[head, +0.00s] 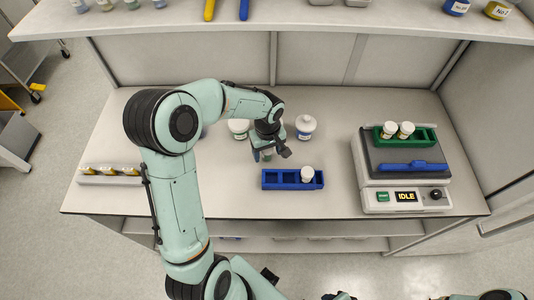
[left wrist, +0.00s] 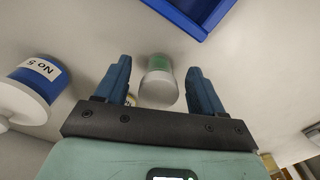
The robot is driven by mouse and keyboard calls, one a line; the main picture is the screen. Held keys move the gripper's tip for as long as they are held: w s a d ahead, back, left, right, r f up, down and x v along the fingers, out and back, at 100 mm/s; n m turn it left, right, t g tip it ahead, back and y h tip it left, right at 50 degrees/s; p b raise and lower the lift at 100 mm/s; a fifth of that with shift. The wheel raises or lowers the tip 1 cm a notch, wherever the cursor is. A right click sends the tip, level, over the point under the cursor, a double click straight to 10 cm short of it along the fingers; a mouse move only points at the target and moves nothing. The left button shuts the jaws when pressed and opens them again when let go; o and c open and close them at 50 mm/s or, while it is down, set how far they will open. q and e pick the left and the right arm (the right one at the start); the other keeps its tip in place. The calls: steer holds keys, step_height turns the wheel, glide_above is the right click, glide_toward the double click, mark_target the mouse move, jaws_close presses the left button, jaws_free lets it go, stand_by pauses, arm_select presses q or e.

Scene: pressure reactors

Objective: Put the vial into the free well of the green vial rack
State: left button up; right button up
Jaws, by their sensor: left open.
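The vial (left wrist: 158,85) has a pale grey cap and a green band. In the left wrist view it stands between the open fingers of my left gripper (left wrist: 158,70), with visible gaps on both sides. In the head view my left gripper (head: 270,152) is low over the table, behind the blue rack, and largely hides the vial. The green vial rack (head: 425,139) sits on the device at the right. It holds two white-capped vials (head: 389,131) (head: 406,130); its right end looks empty. My right gripper cannot be made out.
The blue rack (head: 280,180) holds one white-capped vial (head: 307,174). White jars (head: 305,127) (head: 238,128) stand beside and behind my gripper; one jar (left wrist: 35,85) reads "No 5". A blue bar (head: 412,168) lies on the device (head: 372,195). The table is clear between the blue rack and device.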

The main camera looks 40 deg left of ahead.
arm_select(q)
steer(key=c, duration=1.1)
steer(key=shift+c, duration=0.3)
step_height(320, 180, up, 20)
steer(key=p, duration=0.2)
arm_select(e)
steer(key=shift+w+r, duration=1.1)
steer(key=shift+r, duration=0.15)
